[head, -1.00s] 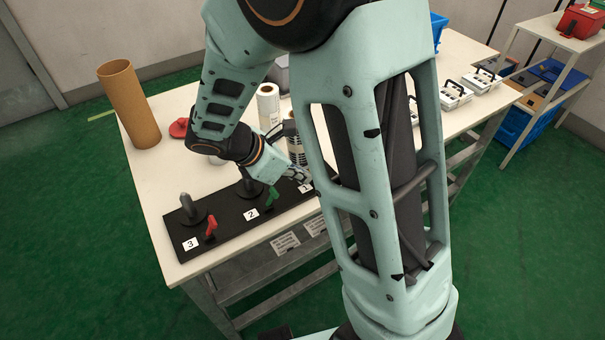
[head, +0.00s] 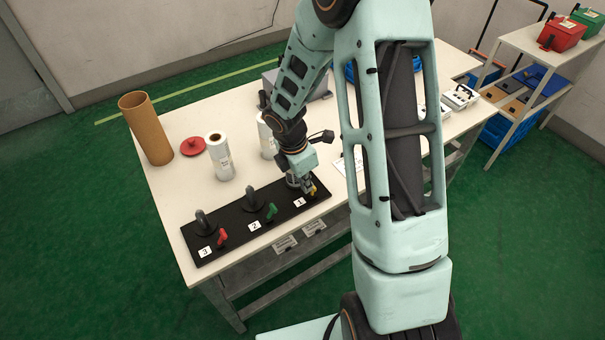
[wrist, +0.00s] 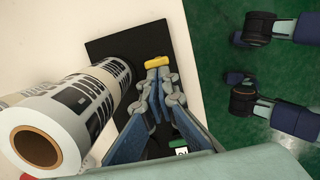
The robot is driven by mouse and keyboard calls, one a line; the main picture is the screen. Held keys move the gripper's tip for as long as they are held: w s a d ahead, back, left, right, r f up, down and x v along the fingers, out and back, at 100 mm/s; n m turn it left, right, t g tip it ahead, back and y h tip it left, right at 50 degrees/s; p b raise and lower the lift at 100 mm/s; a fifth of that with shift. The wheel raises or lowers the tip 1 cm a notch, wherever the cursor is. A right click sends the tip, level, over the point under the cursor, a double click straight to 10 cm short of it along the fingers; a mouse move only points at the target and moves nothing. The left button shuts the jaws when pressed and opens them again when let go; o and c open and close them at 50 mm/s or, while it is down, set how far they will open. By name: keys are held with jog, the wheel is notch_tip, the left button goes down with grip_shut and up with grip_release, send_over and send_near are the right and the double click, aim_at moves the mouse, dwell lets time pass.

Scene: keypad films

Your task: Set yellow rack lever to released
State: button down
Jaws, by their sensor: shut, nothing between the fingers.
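The yellow lever (head: 314,190) is at the right end of the black rack (head: 233,217), beside the tag marked 1. In the wrist view the yellow lever (wrist: 157,62) lies just beyond my fingertips. My gripper (head: 309,188) is shut and empty, low over the rack at the lever; in the wrist view its fingers (wrist: 158,76) are together. I cannot tell whether they touch the lever. A printed film roll (wrist: 75,110) stands close on the left in the wrist view; my arm mostly hides that spot in the head view. The lever's exact tilt is unclear.
The green lever (head: 271,210) and red lever (head: 222,237) stand along the same rack, beside bare posts. A white roll (head: 220,158), a brown tube (head: 147,128) and a red disc (head: 193,147) stand behind the rack. The table's front edge is close to the rack.

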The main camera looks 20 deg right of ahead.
jog(key=p, duration=0.1)
jog(key=d+y+p, duration=0.1)
jog(key=shift+w+r+p, duration=0.1)
jog(key=shift+r+p, duration=0.2)
jog(key=shift+w+d+p, duration=0.2)
jog(key=shift+d+p, duration=0.25)
jog(key=shift+p, duration=0.25)
jog(key=shift+f, duration=0.2)
jog(key=shift+r, duration=0.15)
jog(key=shift+r+p, duration=0.6)
jog(key=shift+r, duration=0.1)
